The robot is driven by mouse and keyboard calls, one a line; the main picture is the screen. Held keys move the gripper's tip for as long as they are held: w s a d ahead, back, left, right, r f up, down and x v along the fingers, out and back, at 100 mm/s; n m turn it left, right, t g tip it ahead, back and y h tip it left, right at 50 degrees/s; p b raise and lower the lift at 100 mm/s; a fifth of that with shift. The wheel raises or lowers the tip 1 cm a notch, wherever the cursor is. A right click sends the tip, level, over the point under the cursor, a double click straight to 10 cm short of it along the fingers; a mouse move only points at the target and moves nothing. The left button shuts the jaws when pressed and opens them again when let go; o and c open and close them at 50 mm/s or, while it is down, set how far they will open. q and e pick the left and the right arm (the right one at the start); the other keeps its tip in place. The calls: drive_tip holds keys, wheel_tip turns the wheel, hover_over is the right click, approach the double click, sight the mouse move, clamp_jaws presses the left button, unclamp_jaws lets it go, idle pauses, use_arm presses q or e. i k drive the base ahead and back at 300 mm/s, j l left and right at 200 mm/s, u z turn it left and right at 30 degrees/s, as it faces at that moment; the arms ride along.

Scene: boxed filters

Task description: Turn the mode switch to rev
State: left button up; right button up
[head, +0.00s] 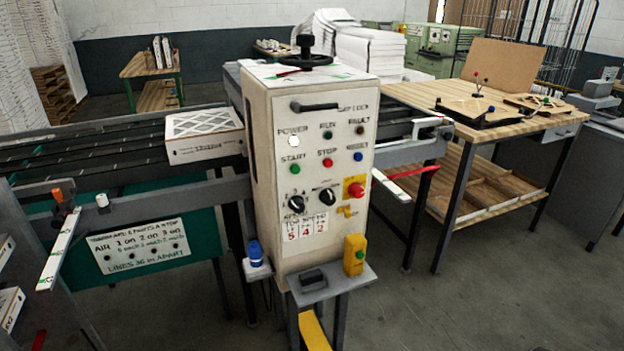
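The control cabinet (265,225) stands upright in the middle of the head view, its front panel facing me. Two black rotary knobs sit below the coloured buttons: a left knob (295,202) and a right knob (327,197). Each carries a light pointer mark. The lettering around them is too small to read surely, so I cannot tell which knob is the mode switch or which position reads rev. Neither of my grippers is in view, and nothing touches the knobs.
A red stop button on a yellow plate (355,189) is right of the knobs. A shelf (335,285) juts out below with a yellow box (354,254). A blue-capped bottle (256,254) stands left. A boxed filter (204,135) lies on the conveyor. Floor is open at right.

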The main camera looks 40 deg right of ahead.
sight(326, 196)
drive_tip(key=z, duration=1.25)
